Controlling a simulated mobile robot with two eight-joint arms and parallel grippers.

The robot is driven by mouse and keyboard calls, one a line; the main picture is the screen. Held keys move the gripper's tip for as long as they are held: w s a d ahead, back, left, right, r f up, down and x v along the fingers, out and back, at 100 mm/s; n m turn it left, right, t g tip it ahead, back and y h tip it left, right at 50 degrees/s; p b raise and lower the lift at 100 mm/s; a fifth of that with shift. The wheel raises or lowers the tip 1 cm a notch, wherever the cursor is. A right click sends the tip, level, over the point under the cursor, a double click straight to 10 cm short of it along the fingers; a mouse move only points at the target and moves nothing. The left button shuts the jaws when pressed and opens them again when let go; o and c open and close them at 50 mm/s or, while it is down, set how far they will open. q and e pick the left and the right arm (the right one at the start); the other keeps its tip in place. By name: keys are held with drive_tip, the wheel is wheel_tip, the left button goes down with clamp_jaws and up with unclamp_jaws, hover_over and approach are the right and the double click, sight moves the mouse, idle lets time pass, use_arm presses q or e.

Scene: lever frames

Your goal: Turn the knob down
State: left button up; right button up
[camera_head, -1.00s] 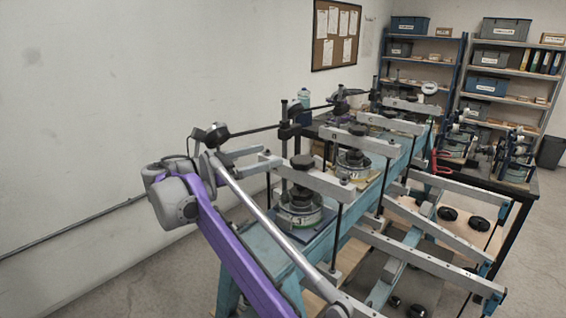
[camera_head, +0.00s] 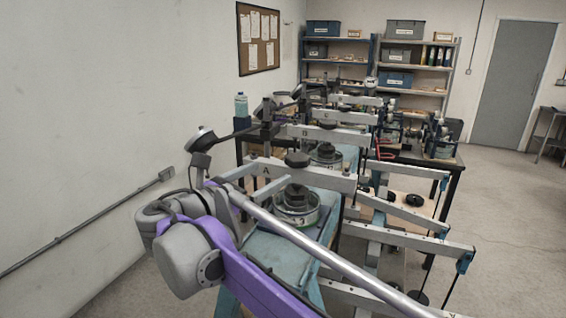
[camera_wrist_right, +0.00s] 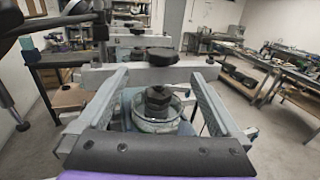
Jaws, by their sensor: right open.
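A round black knob (camera_head: 297,159) sits on top of the nearest lever frame's pale crossbeam, marked A. It also shows in the right wrist view (camera_wrist_right: 150,57), just beyond the fingertips. Below the beam, a dark threaded fitting (camera_head: 295,193) stands in a round clear-walled cell (camera_head: 297,214). My right gripper (camera_head: 275,171) is open, its two grey fingers pointing at the beam just left of the knob. In the right wrist view the fingers (camera_wrist_right: 160,78) are spread wide with nothing held between them. Whether a finger touches the beam is unclear. My left gripper is not in view.
Long lever arms (camera_head: 405,237) reach out to the right. Shelves (camera_head: 410,75) stand at the back. Open floor lies at the right.

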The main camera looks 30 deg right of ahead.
sight(290, 164)
drive_tip(key=x, duration=0.5)
drive_tip(key=p+x, duration=0.1)
drive_tip(key=x, duration=0.5)
drive_tip(key=shift+s+d, duration=0.2)
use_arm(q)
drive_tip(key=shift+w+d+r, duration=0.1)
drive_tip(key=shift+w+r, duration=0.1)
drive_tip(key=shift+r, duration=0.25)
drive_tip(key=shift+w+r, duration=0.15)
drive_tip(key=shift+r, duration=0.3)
